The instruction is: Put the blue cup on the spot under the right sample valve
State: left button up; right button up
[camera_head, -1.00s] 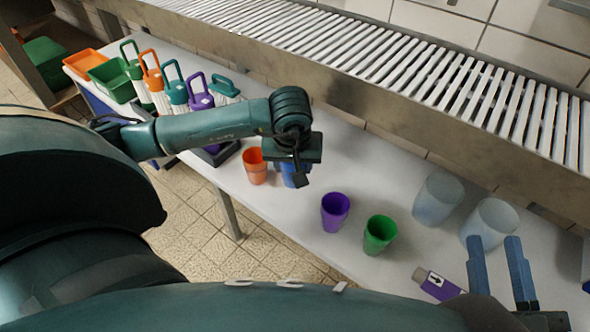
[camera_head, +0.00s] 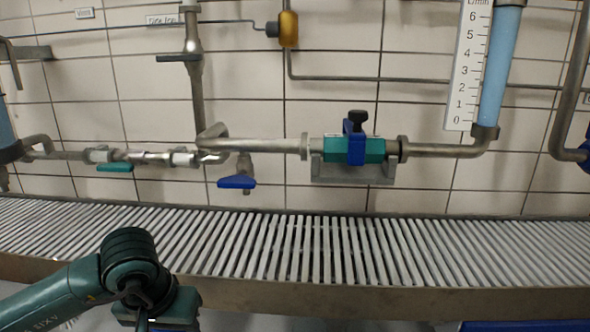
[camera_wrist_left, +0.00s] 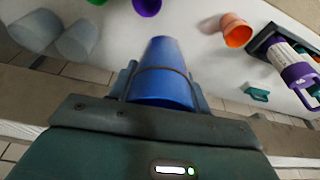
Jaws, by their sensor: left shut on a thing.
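The blue cup (camera_wrist_left: 160,75) shows in the left wrist view, between the fingers of my left gripper (camera_wrist_left: 163,80), which is shut on it. In the head view only the left wrist shows at the lower left, in front of the grating; its fingers and the cup are hidden. A valve with a blue handle (camera_head: 237,182) hangs from the wall pipe, left of centre. A teal handle (camera_head: 115,167) is on the pipe further left. I cannot tell which is the right sample valve, and no marked spot is discernible. My right gripper is out of view.
A slatted metal grating (camera_head: 330,250) with a raised front edge runs under the pipes. A teal-and-blue fitting (camera_head: 355,148) sits on the pipe at centre. In the wrist view, an orange cup (camera_wrist_left: 236,30), a purple cup (camera_wrist_left: 147,6) and a purple-handled container (camera_wrist_left: 298,72) are on the white table.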

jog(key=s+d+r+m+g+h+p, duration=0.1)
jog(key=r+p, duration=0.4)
jog(key=p, duration=1.1)
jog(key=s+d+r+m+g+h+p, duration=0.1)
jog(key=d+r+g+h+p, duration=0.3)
jog(key=p, duration=1.2)
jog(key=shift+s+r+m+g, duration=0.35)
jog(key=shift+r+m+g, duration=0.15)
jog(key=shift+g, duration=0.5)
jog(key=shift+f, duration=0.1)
